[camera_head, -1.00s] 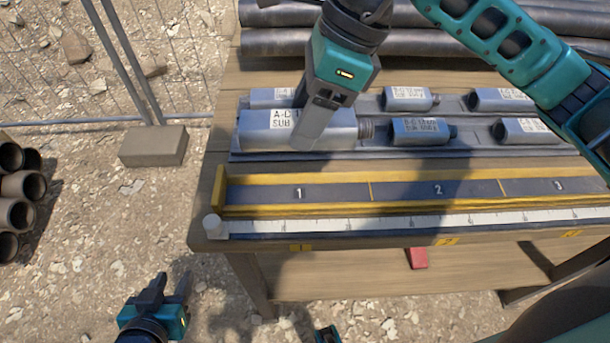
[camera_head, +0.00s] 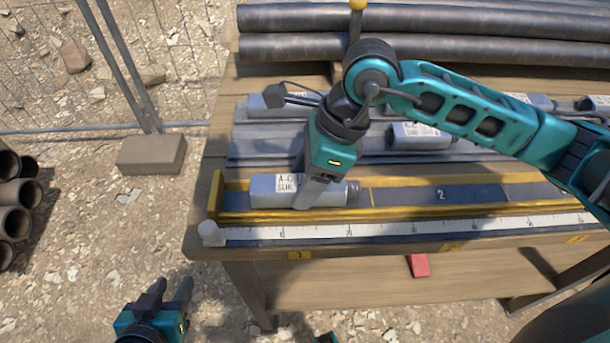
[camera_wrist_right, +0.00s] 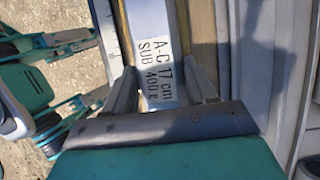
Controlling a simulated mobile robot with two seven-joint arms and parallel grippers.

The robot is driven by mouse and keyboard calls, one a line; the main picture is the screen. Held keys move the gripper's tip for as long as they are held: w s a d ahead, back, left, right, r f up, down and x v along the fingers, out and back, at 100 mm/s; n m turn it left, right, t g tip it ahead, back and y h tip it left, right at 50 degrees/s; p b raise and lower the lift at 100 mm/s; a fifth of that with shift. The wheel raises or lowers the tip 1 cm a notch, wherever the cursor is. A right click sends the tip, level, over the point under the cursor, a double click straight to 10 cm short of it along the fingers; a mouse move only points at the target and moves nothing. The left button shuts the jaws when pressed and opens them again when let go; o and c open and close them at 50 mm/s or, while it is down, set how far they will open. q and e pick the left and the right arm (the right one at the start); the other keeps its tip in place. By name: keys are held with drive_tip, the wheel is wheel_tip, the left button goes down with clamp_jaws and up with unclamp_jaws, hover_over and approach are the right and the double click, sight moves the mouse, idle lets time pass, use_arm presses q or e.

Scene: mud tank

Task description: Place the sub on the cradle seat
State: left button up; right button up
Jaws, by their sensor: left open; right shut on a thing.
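My right gripper (camera_head: 314,203) is shut on a grey cylindrical sub (camera_head: 262,190). The sub lies lengthwise over the left section of the yellow-edged cradle (camera_head: 460,207), its threaded end pointing right. I cannot tell whether it touches the seat or is just above it. In the right wrist view the sub's label (camera_wrist_right: 160,68) reads "A-C 17 cm SUB 400 g" between the two fingers. The sub hides the seat's number 1; seat 2 (camera_head: 470,194) is empty. My left gripper (camera_head: 172,292) is open and empty, low beside the table.
Other subs, including one at the middle (camera_head: 415,136) and one at back left (camera_head: 268,106), lie on the grey rack (camera_head: 262,145) behind the cradle. Long pipes (camera_head: 300,47) lie at the back. A white ruler (camera_head: 340,230) runs along the front. My right arm covers the rack's right part.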

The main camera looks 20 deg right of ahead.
drive_tip(key=shift+f, duration=0.1)
drive_tip(key=o, duration=1.4)
drive_tip(key=shift+r, duration=0.2)
drive_tip(key=shift+d+r, duration=0.1)
drive_tip(key=shift+r, duration=0.2)
use_arm(q)
drive_tip(key=shift+s+a+p, duration=0.3)
drive_tip(key=shift+p, duration=0.4)
use_arm(e)
drive_tip(key=v, duration=1.1)
drive_tip(key=shift+r, duration=0.15)
use_arm(q)
drive_tip(key=shift+w+r, duration=0.1)
drive_tip(key=shift+r, duration=0.1)
